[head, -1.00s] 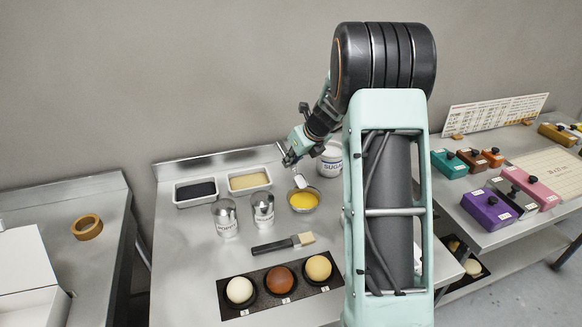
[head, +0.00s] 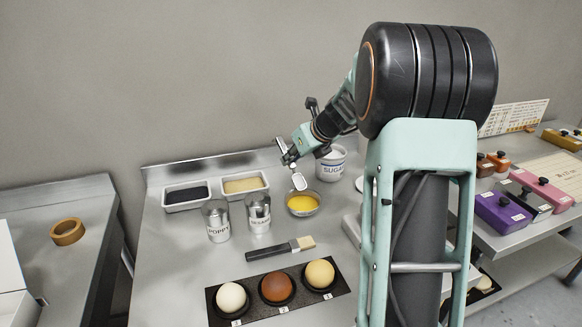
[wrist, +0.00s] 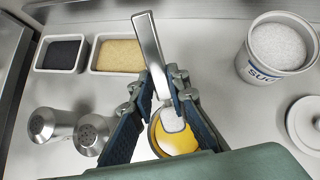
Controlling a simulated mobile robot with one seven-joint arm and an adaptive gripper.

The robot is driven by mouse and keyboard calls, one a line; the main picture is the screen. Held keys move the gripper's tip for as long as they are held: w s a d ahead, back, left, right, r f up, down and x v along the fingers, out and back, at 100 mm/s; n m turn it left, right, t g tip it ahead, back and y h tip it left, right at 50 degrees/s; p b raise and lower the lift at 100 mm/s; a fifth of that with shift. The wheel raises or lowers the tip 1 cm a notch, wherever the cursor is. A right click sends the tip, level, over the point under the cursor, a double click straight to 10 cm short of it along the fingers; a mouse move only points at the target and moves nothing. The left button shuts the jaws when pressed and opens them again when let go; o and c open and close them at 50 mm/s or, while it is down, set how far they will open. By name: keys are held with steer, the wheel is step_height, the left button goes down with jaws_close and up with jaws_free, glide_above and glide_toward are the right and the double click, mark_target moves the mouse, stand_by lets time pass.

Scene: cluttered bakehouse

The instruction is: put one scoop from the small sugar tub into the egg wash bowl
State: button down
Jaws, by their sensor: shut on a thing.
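My gripper (head: 288,158) is shut on the handle of a metal scoop (head: 299,181). The wrist view shows my gripper (wrist: 156,95) with the handle (wrist: 148,45) sticking up between its fingers. The scoop's head holds white sugar (wrist: 173,119) and is over the egg wash bowl (head: 316,208), apart from it in the head view. The yellow egg wash (wrist: 178,142) shows around the scoop's head; fingers hide part of the bowl. The small sugar tub (head: 331,168), white and labelled SUGAR, stands open behind and right of the bowl; it also shows in the wrist view (wrist: 272,66).
Poppy (head: 216,222) and sesame (head: 258,214) shakers stand left of the bowl, with two seed trays (head: 187,206) behind. A brush (head: 282,249) and a dark tray of buns (head: 243,290) lie in front. A white lid (wrist: 305,122) lies by the tub.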

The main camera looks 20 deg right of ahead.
steer(key=shift+s+d+r+t+y+b, duration=0.15)
steer(key=shift+s+t+b, duration=0.35)
steer(key=shift+b, duration=2.15)
steer(key=shift+s+d+f+t+y+b, duration=0.1)
steer(key=shift+s+t+y+b, duration=0.35)
steer(key=shift+b, duration=2.15)
steer(key=shift+s+d+r+t+b, duration=0.15)
steer(key=shift+s+t+b, duration=0.35)
steer(key=shift+b, duration=2.15)
steer(key=s+t+b, duration=0.1)
steer(key=b, duration=0.4)
steer(key=t+b, duration=0.2)
steer(key=b, duration=0.3)
steer(key=shift+s+d+f+y+b, duration=0.15)
steer(key=shift+s+d+y+b, duration=0.2)
steer(key=shift+y+b, duration=0.05)
steer(key=shift+s+b, duration=0.15)
steer(key=shift+b, duration=0.3)
steer(key=shift+s+d+t+y+b, duration=0.2)
steer(key=shift+s+t+b, duration=0.35)
steer(key=shift+t, duration=0.15)
steer(key=shift+s+d+t+y+b, duration=0.15)
steer(key=shift+s+t+y+b, duration=0.05)
steer(key=shift+s+t+b, duration=0.4)
steer(key=shift+w, duration=0.1)
steer(key=shift+w+d, duration=0.1)
steer(key=shift+d, duration=0.05)
